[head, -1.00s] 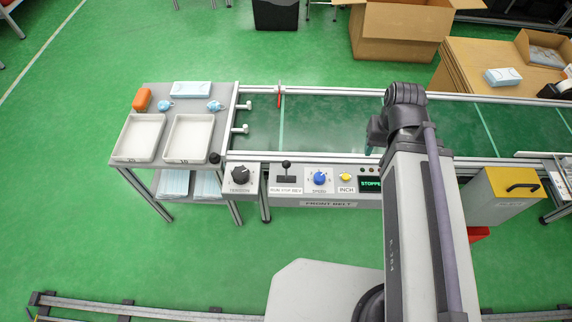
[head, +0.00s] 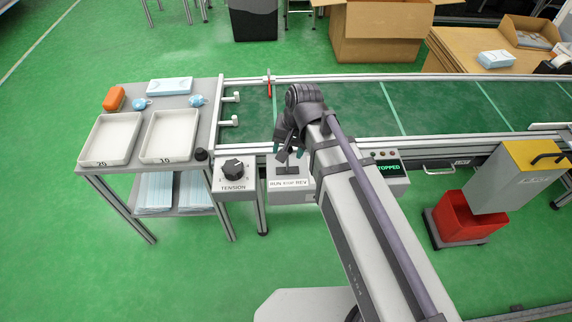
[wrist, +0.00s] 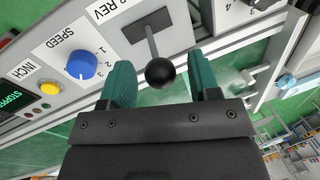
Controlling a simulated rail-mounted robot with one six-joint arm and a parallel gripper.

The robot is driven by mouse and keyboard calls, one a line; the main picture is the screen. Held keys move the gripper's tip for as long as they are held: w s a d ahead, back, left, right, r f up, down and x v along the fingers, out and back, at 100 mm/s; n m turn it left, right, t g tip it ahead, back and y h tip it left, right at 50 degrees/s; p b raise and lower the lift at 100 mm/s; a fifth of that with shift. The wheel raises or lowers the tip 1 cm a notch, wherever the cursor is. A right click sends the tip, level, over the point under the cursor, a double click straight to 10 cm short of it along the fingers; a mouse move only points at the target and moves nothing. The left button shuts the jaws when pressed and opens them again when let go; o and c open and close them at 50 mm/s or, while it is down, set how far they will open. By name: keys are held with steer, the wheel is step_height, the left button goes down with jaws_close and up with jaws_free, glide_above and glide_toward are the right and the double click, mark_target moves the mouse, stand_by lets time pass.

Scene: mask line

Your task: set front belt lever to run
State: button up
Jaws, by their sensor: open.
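The front belt lever has a black ball knob (wrist: 160,74) on a thin stem, rising from a dark slot plate in the wrist view. Its panel (head: 289,184) is marked RUN STOP REV in the head view, where my gripper (head: 288,150) covers the knob. In the wrist view my gripper (wrist: 164,64) is open, with a teal finger on each side of the knob and gaps visible. I cannot tell how deep the knob sits between the fingers. The display (head: 389,168) reads STOPPED, its first letter hidden by my arm.
The tension dial (head: 233,166) is left of the lever panel. The blue speed knob (wrist: 82,65) and yellow inch button (wrist: 49,89) are beside it in the wrist view. A side table holds white trays (head: 143,158). A red bin (head: 468,218) stands at right.

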steer(key=f, duration=0.1)
steer(key=f+b, duration=0.1)
steer(key=shift+a+f, duration=0.25)
steer(key=shift+f, duration=0.1)
steer(key=shift+r, duration=0.15)
steer(key=shift+c, duration=0.2)
jaws_close()
